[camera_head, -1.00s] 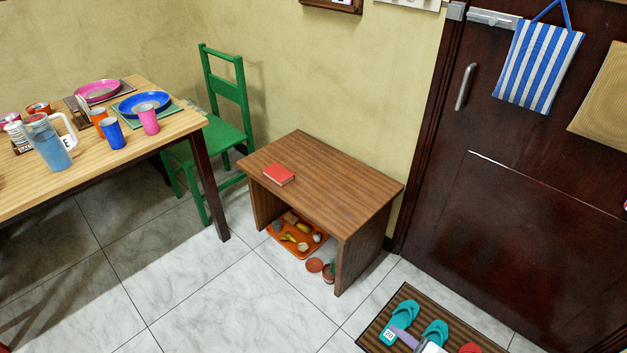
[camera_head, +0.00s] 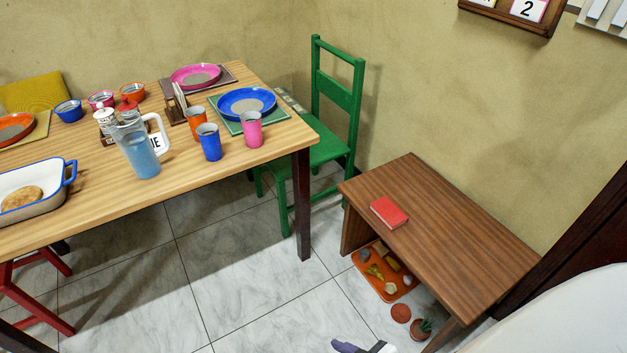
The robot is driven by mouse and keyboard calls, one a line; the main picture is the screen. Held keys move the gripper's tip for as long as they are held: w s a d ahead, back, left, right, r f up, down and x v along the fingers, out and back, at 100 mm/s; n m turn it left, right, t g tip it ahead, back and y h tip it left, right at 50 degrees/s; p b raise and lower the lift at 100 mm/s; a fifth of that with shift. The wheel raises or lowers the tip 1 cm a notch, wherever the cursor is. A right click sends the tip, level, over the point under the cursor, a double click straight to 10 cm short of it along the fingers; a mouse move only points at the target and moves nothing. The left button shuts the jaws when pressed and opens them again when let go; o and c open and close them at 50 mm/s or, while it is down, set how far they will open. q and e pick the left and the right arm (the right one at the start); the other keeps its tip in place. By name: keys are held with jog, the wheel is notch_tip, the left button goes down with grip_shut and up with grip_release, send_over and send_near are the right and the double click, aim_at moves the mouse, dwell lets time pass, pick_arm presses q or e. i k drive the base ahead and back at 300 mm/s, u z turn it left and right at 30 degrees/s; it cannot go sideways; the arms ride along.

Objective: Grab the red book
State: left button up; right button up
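The red book (camera_head: 389,212) lies flat on top of the low brown wooden table (camera_head: 440,225), near its left end. Part of a gripper, apparently my right one (camera_head: 345,347), shows at the bottom edge as a purple-grey finger beside a white part. It is below and left of the low table in the picture, clear of the book. Most of it is cut off, so I cannot tell if it is open or shut. My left gripper is out of view.
A dining table (camera_head: 200,177) with a pitcher, cups and plates stands at left. A green chair (camera_head: 337,100) is between the tables. Under the low table are an orange tray (camera_head: 366,262) and a small potted plant (camera_head: 424,327). Tiled floor (camera_head: 265,295) is open in front.

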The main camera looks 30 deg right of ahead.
aim_at(393, 217)
jog(key=z, duration=0.25)
jog(key=i, duration=1.25)
jog(key=z, duration=1.15)
jog(key=i, duration=0.4)
jog(key=z, duration=0.4)
